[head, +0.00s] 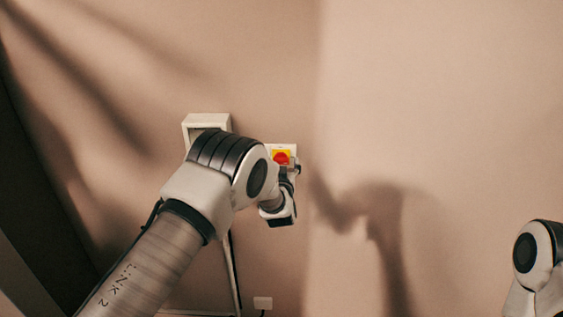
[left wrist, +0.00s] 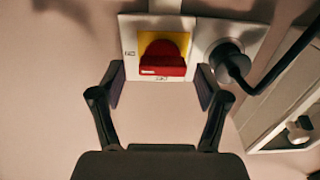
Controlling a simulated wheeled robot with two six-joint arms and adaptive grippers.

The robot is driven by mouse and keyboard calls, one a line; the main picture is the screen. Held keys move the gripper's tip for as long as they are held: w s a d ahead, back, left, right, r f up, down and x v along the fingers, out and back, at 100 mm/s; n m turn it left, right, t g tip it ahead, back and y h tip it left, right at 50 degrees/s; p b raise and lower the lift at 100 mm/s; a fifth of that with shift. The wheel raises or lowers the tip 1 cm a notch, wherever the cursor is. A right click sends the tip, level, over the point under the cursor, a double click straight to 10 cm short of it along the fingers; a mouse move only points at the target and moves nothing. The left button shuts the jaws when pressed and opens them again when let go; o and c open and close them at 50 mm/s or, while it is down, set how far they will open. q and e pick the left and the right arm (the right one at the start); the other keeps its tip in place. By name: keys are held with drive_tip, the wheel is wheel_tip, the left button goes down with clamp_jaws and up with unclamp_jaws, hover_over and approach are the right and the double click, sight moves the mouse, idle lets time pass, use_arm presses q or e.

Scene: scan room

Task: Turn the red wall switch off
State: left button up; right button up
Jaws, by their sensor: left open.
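The red wall switch (head: 282,157) is a red knob on a yellow plate in a white housing on the wall. It also shows at the top middle of the left wrist view (left wrist: 163,58), with the handle part of the knob facing me. My left gripper (left wrist: 160,85) is open and empty, its two fingers spread to either side of the knob's lower part. I cannot tell whether the fingers touch the housing. In the head view my left gripper (head: 291,178) is just below and right of the switch, partly hidden by my own arm.
A socket with a black plug (left wrist: 231,60) and cable sits right beside the switch in the left wrist view. A pale wall box (head: 207,120) stands left of the switch. The wall to the right is bare.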

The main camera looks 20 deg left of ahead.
use_arm(q)
drive_tip(key=shift+w+a+f, duration=0.25)
drive_tip(key=shift+a+f, duration=0.05)
drive_tip(key=shift+c, duration=0.7)
drive_tip(key=c, duration=0.6)
drive_tip(key=shift+d, duration=0.1)
drive_tip(key=c, duration=0.4)
